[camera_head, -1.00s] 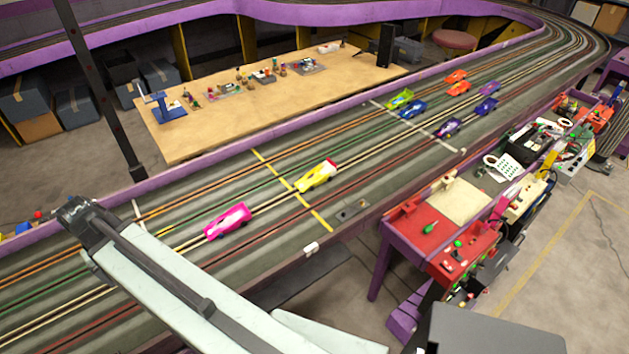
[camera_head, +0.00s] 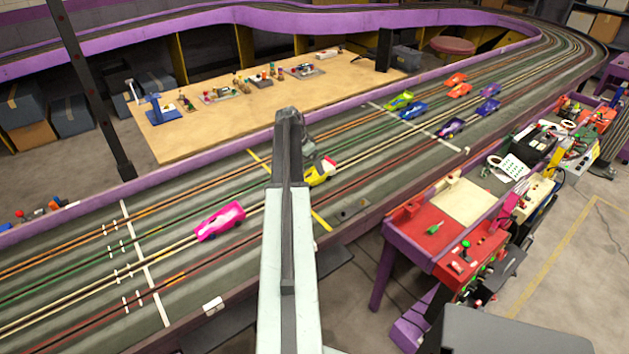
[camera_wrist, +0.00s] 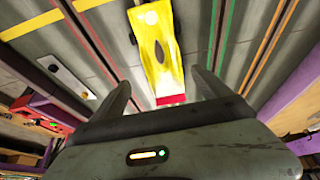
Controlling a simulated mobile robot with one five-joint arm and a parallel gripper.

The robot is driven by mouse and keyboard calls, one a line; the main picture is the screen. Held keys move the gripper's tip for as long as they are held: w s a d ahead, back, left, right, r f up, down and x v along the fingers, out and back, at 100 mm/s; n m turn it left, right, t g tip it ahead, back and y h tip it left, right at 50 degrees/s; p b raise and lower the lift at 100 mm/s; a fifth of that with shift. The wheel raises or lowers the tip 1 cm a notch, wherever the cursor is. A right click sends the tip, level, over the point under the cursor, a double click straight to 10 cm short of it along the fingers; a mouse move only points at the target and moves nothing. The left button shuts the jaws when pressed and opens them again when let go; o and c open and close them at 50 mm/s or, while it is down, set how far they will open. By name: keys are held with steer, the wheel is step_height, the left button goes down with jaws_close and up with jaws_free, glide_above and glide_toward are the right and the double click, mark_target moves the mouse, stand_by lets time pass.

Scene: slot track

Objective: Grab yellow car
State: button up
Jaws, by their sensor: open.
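The yellow car (camera_head: 320,173), with a red and white end, sits on the slot track (camera_head: 380,160) near a yellow cross line. In the head view my arm partly hides it. In the wrist view the yellow car (camera_wrist: 158,50) lies ahead of my gripper (camera_wrist: 168,88), its red end nearest. The two fingers are open and apart, one toward each side of the car's near end, with nothing between them that I can see held. In the head view my gripper (camera_head: 297,128) is over the track beside the car, its fingertips not clear.
A pink car (camera_head: 220,220) sits on the track to the left. Several other cars, such as a green one (camera_head: 398,101), stand farther up the track. A purple wall (camera_head: 150,180) edges it. A wooden table (camera_head: 240,115) lies behind, and a red-topped bench (camera_head: 425,220) stands at right.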

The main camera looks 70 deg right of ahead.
mark_target(314, 171)
steer(key=b+x, duration=0.3)
steer(key=x, duration=0.1)
steer(key=w+b+x, duration=0.1)
steer(key=b+x, duration=0.1)
steer(key=x, duration=0.1)
steer(key=shift+f+b, duration=0.15)
steer(key=shift+b, duration=0.2)
steer(key=shift+s+r, duration=0.1)
steer(key=shift+r, duration=0.1)
steer(key=shift+c, duration=0.6)
steer(key=c, duration=1.5)
